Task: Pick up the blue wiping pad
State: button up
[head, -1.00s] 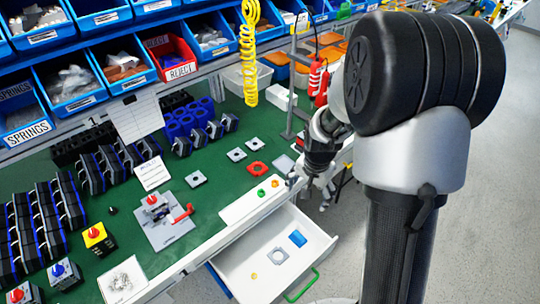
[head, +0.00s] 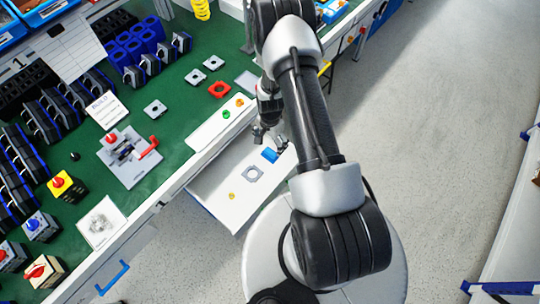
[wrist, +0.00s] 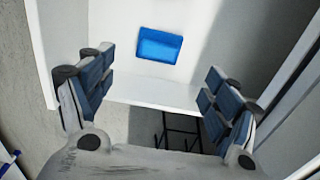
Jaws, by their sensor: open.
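The blue wiping pad (head: 270,154) lies flat in the open white drawer (head: 222,205). In the wrist view the pad (wrist: 160,45) is a blue rectangle on the white drawer floor (wrist: 115,35), beyond my fingertips and centred between them. My gripper (head: 268,140) is over the far right end of the drawer, beside the pad in the picture. Its two fingers stand wide apart in the wrist view (wrist: 155,90), with nothing between them. My gripper is open and empty, and the pad is clear of the fingers.
A grey square plate (head: 253,174) and a small yellow piece (head: 232,196) lie in the drawer near the pad. The drawer walls surround them. Above is the green workbench (head: 170,180) with switch parts and a white strip (head: 208,128) along its edge. Open floor lies to the right.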

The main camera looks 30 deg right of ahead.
aim_at(270, 152)
notch_tip(270, 152, down, 9)
jog(key=b, duration=0.3)
jog(key=shift+s+r, duration=0.15)
jog(key=shift+r, duration=0.1)
jog(key=shift+c, duration=0.3)
jog(key=c, duration=1)
jog(key=shift+r, duration=0.1)
notch_tip(270, 152, up, 20)
jog(key=p, duration=0.6)
